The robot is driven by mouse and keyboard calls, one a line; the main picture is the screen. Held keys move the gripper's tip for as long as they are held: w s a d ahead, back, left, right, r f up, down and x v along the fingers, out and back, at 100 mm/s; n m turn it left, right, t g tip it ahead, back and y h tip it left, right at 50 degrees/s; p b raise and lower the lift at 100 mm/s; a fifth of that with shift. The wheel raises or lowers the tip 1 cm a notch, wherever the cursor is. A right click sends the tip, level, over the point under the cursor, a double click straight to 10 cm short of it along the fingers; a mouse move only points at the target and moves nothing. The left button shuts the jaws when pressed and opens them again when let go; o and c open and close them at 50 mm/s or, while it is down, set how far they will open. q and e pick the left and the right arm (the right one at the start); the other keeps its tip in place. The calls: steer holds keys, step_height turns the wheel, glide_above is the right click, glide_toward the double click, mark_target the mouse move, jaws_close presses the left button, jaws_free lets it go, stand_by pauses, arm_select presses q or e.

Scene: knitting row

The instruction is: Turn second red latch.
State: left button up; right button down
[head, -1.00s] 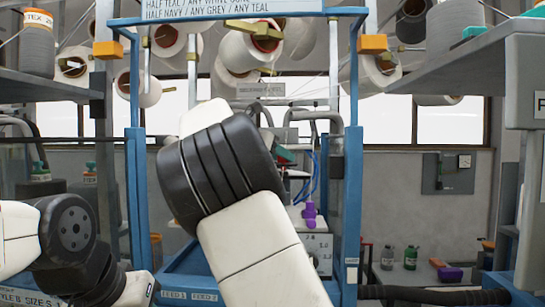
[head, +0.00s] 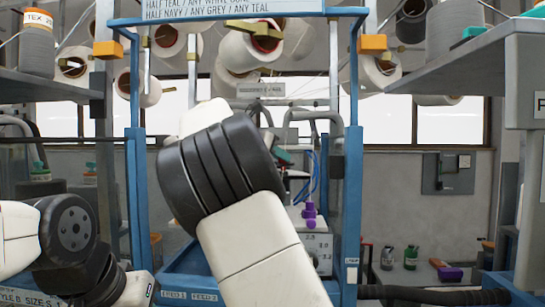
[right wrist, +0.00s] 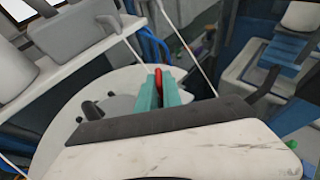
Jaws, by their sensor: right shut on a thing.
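My right gripper (right wrist: 158,94) shows in the right wrist view with its two teal fingers closed around a slim red latch (right wrist: 158,78). The latch stands up between the fingers, above a round white plate (right wrist: 92,92). Its lower part is hidden by the fingers. In the head view my right arm covers most of the machine's middle, so the latch cannot be made out there. Only my left arm's links show at the lower left of the head view; its gripper is out of view.
A blue frame (head: 354,185) stands on both sides of my right arm, with yarn cones (head: 240,50) above. A grey shelf (head: 455,60) juts in at right. In the right wrist view, a dark knob (right wrist: 92,110) sits left of the fingers, and thin pale rods rise nearby.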

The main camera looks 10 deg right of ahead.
stand_by(0.5)
steer(key=c, duration=1.2)
jaws_free()
steer(key=v, duration=0.7)
steer(key=shift+s+a+r, duration=0.2)
steer(key=shift+a, duration=0.1)
